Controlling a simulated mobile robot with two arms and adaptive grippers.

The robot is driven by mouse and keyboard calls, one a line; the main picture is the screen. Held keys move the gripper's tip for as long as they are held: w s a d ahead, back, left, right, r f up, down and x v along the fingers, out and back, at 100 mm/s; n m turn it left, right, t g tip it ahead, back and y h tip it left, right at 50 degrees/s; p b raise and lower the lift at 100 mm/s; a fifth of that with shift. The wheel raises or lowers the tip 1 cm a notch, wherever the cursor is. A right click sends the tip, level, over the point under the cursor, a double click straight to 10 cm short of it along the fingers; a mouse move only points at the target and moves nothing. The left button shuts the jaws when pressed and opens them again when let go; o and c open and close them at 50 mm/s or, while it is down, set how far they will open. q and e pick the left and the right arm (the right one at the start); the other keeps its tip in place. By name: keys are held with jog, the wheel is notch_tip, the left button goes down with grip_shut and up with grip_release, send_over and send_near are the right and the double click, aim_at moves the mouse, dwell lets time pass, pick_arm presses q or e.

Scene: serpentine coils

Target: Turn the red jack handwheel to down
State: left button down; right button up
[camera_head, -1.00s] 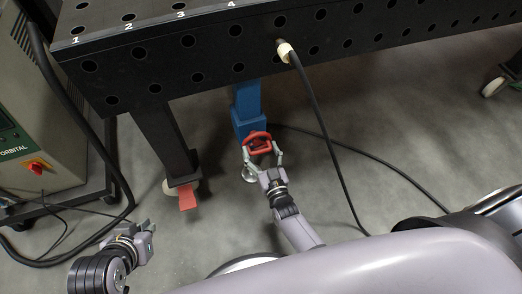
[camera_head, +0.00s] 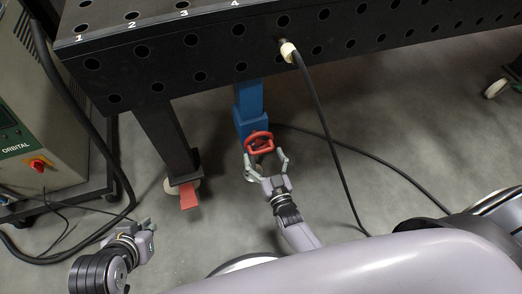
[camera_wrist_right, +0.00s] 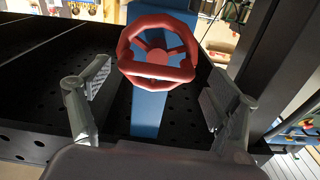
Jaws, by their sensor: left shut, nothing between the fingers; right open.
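The red jack handwheel (camera_head: 259,143) is mounted on the blue jack post (camera_head: 249,104) under the black table. In the right wrist view the handwheel (camera_wrist_right: 157,50) shows as a red ring with spokes, in front of the blue post (camera_wrist_right: 148,112). My right gripper (camera_head: 268,160) is open just below the wheel. In the wrist view its two fingers (camera_wrist_right: 152,90) stand wide apart on either side of the wheel's lower part, with visible gaps and no contact. My left gripper (camera_head: 148,222) is shut and empty at the lower left, far from the wheel.
The black perforated table (camera_head: 190,56) spans the top, with a black leg (camera_head: 168,140) and red foot lever (camera_head: 189,197) left of the jack. A black cable (camera_head: 322,130) hangs to the right. A grey machine (camera_head: 30,150) stands at the left.

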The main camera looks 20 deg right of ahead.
jog(key=s, duration=0.9)
jog(key=shift+s, duration=0.3)
jog(key=shift+d, duration=0.1)
